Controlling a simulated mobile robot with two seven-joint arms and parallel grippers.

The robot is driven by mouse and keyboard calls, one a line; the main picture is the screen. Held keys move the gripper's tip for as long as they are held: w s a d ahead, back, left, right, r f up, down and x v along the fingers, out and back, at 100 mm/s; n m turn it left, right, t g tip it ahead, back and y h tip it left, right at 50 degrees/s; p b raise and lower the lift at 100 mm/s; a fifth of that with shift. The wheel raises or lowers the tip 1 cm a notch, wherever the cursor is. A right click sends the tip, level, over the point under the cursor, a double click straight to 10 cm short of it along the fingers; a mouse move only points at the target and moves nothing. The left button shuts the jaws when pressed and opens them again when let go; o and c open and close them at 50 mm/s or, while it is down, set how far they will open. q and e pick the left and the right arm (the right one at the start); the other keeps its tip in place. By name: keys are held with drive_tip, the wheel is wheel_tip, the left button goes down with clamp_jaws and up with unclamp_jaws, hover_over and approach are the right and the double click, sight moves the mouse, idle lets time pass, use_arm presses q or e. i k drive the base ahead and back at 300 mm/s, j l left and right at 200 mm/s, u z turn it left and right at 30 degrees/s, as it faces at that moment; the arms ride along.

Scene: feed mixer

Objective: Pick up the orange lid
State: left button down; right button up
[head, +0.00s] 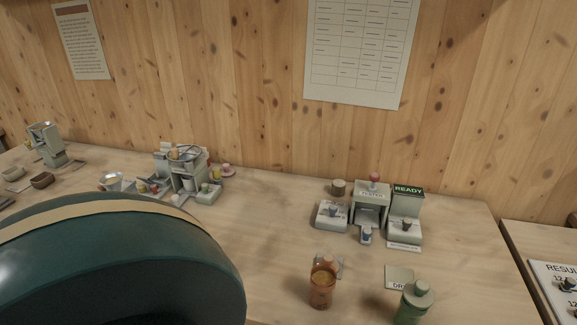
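An orange see-through jar (321,292) stands upright near the front of the table, right of the middle. A small rounded orange piece (328,261) shows at its top or just behind it; it looks like the orange lid, but I cannot tell whether it sits on the jar. Neither of my grippers is in view.
A green bottle with a pale green cap (416,296) stands right of the jar, by a small labelled card (399,276). Behind are a grey tester (369,200) and a READY display (408,190). A large dark green rounded shape (120,250) hides the lower left. The table's middle is clear.

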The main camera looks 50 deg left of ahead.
sight(328, 258)
drive_tip(key=u, duration=1.35)
